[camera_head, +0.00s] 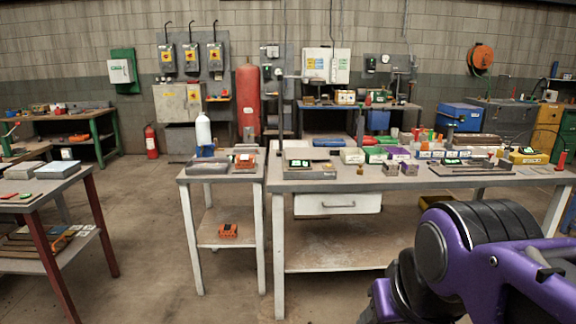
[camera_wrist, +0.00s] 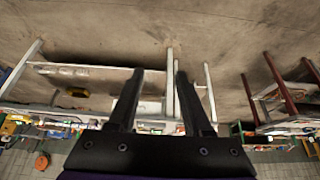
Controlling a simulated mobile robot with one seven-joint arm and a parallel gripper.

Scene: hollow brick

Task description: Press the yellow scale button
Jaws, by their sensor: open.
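A yellow device (camera_head: 528,157) with a green-lit display stands at the right of the long workbench (camera_head: 320,186) in the head view; it looks like a scale. Its button is too small to make out. Other green-lit displays show on the benches, one on a flat grey device (camera_head: 300,163) at the left of the long bench. My gripper (camera_wrist: 160,72) shows in the wrist view, its two dark fingers apart with nothing between them. It is away from the benches, and its fingers cover part of them. In the head view only my purple arm shows, at lower right.
The long bench holds colored bins (camera_head: 375,155) and small parts. A smaller table (camera_head: 222,179) adjoins it on the left, with an orange device (camera_head: 228,231) on its shelf. A red-legged table (camera_head: 45,190) stands far left. The floor between is clear.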

